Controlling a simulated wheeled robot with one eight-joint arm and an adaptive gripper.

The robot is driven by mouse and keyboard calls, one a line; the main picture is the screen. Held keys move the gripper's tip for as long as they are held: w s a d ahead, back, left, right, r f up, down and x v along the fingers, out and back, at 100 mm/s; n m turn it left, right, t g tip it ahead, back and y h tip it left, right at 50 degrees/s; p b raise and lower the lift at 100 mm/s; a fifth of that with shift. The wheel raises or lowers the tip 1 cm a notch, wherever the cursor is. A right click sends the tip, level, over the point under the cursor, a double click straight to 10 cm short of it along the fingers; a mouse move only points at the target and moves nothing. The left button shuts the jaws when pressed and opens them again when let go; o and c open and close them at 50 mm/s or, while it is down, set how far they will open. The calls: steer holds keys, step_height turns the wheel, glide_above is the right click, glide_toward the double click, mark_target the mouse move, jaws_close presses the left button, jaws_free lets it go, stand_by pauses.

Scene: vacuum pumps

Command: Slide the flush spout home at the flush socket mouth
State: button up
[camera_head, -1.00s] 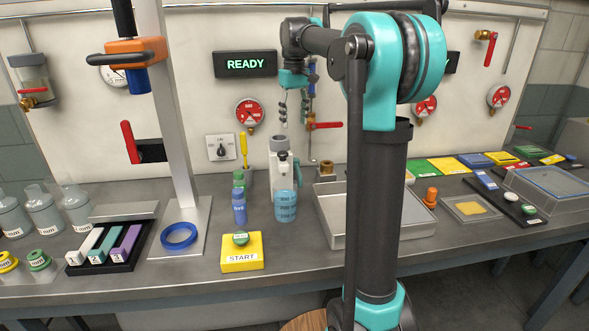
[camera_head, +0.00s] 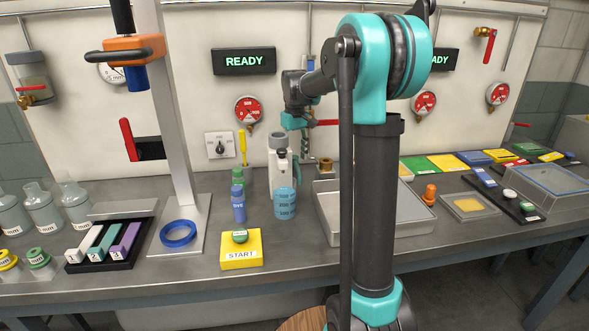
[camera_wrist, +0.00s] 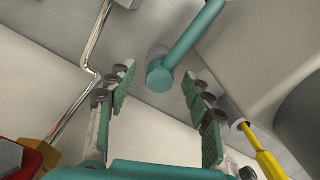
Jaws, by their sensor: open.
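My gripper (camera_wrist: 158,82) is open, with its two green-padded fingers apart in the wrist view. A teal rod with a round end (camera_wrist: 160,75) shows between and beyond the fingertips; it may be the flush spout, and I cannot tell whether the fingers touch it. In the head view my gripper (camera_head: 300,135) is low, close behind a grey-white pump (camera_head: 277,160) with a teal handle (camera_head: 296,170), and its fingers are partly hidden. A brass fitting (camera_head: 326,165) stands just right of it. I cannot clearly make out the flush socket mouth.
A yellow screwdriver (camera_head: 243,148) stands left of the pump; it also shows in the wrist view (camera_wrist: 262,150). A blue-liquid beaker (camera_head: 285,203) and small bottles (camera_head: 238,205) stand in front. A grey tray (camera_head: 330,225) lies right. A red valve handle (camera_head: 328,122) is close to my gripper.

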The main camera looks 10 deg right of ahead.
steer(key=shift+f, duration=0.55)
jaws_close()
step_height(320, 180, up, 20)
steer(key=f, duration=0.1)
steer(key=s+d+f, duration=0.5)
steer(key=s+d, duration=0.2)
steer(key=d, duration=0.2)
steer(key=shift+d, duration=0.25)
